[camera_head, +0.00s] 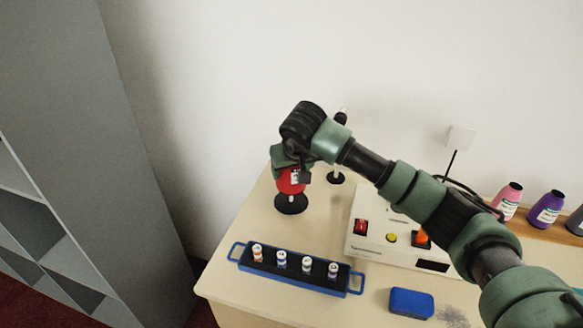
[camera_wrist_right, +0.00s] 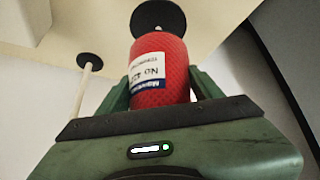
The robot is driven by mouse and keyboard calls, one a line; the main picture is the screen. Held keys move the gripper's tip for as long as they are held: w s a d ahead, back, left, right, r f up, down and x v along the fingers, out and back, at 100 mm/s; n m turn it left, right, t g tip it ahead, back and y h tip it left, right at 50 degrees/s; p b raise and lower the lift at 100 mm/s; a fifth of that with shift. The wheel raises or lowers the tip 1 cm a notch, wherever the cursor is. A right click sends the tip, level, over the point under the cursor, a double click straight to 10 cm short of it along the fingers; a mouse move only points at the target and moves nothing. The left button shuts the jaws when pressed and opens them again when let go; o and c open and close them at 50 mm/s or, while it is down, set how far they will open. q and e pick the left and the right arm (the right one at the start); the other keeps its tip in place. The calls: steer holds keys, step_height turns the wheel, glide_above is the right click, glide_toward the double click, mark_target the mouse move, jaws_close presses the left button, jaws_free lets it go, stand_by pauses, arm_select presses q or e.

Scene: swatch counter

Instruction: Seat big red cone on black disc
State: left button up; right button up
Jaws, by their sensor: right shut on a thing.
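The big red cone (camera_head: 289,184) has a white label and stands roughly upright at the left part of the counter, right over the black disc (camera_head: 291,204). My right gripper (camera_head: 291,172) is shut on it from above; its jaws hide the cone's upper part. In the right wrist view, the red cone (camera_wrist_right: 158,70) sits between the green fingers of the gripper (camera_wrist_right: 162,88), label facing the camera. The black disc (camera_wrist_right: 158,14) shows just past the cone's far end. I cannot tell whether cone and disc touch. My left gripper is not in view.
A blue tray (camera_head: 244,264) with several small spools lies in front. A white box (camera_head: 363,245) with switches stands to the right. A thin post on a black base (camera_head: 336,178) is close behind the cone. A blue block (camera_head: 411,303) and pink and purple cones (camera_head: 508,201) are further right.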

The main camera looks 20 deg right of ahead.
mark_target(292, 184)
steer(key=shift+f+b, duration=1.8)
steer(key=shift+f, duration=0.65)
steer(key=o, duration=1.8)
steer(key=b+v, duration=0.1)
steer(key=v, duration=0.6)
steer(key=shift+s+r, duration=0.2)
steer(key=shift+r, duration=0.15)
